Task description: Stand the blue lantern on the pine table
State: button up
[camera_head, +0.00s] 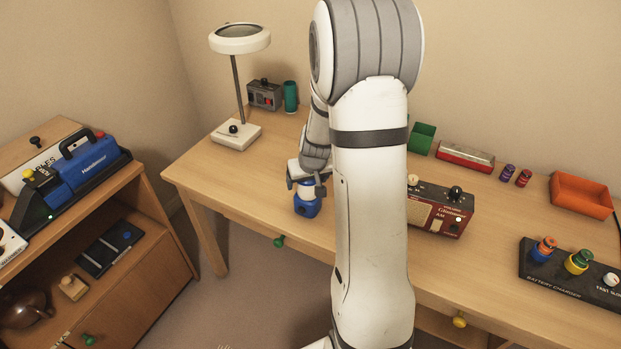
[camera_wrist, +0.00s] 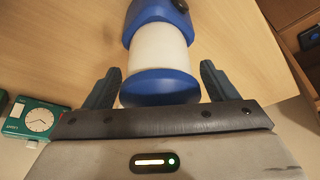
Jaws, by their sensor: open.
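The blue lantern (camera_head: 307,208) has a blue base, a white middle and a blue cap. It appears upright on the light wood table (camera_head: 245,180), near its front edge. In the wrist view the lantern (camera_wrist: 158,48) lies between and beyond the fingertips. My gripper (camera_head: 306,185) is at the lantern's upper part, and it also shows in the wrist view (camera_wrist: 160,84). Its two fingers are open, one on each side of the blue cap, with gaps visible. Part of the lantern is hidden by my gripper in the head view.
A white desk lamp (camera_head: 236,135) stands left on the table, and a red radio (camera_head: 440,208) stands right of my arm. A battery charger (camera_head: 572,270) and an orange tray (camera_head: 581,195) are further right. A low shelf unit (camera_head: 150,235) stands left. Bare tabletop surrounds the lantern's left.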

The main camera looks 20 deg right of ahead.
aim_at(312, 203)
jog(key=d+v, duration=0.1)
jog(key=v, duration=1)
jog(key=s+a+r+g, duration=0.1)
jog(key=s+a+r, duration=0.2)
jog(key=s+a, duration=0.3)
jog(key=s+a+r+n+g, duration=0.1)
jog(key=s+a+r, duration=0.3)
jog(key=s, duration=1)
jog(key=a, duration=0.3)
jog(key=shift+y, duration=0.3)
jog(key=shift+c, duration=0.2)
